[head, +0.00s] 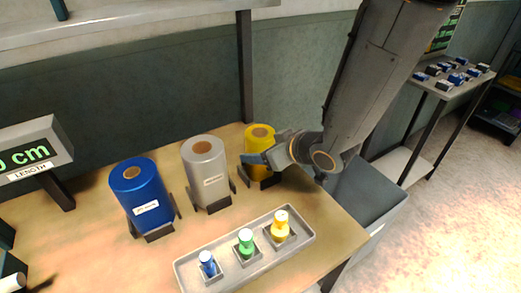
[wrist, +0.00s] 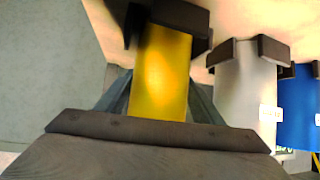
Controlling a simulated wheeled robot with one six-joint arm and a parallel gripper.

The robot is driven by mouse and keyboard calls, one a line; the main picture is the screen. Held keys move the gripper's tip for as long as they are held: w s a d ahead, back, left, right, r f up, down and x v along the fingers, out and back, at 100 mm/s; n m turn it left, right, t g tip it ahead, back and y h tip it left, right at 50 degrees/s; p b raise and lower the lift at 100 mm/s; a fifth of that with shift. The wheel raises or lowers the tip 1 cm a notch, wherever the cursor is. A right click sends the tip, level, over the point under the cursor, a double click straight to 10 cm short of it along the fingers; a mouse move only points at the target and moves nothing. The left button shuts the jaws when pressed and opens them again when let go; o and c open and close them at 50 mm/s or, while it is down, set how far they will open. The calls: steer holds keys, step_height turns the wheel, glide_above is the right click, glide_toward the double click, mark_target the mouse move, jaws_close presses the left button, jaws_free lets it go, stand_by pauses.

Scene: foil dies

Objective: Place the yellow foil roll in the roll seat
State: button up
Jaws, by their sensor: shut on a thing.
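The yellow foil roll (head: 259,134) stands upright at the back right of the wooden table in the head view, in the row with the other rolls. My gripper (head: 262,160) reaches in from the right and is shut on the roll. In the wrist view the yellow roll (wrist: 162,75) lies between the two fingers of my gripper (wrist: 160,95). A dark seat (wrist: 175,17) shows at the roll's far end. I cannot tell whether the roll rests fully in it.
A silver roll (head: 205,165) and a blue roll (head: 138,190) stand in dark holders to the left. A grey tray (head: 262,262) with small blue, green and yellow items lies in front. A length display (head: 35,150) stands at far left. A grey bin (head: 365,195) is right of the table.

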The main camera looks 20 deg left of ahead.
steer(key=o, duration=1.4)
steer(key=shift+r, duration=0.2)
steer(key=shift+p+v, duration=1.65)
steer(key=shift+v, duration=4.35)
steer(key=shift+w+d+f, duration=0.1)
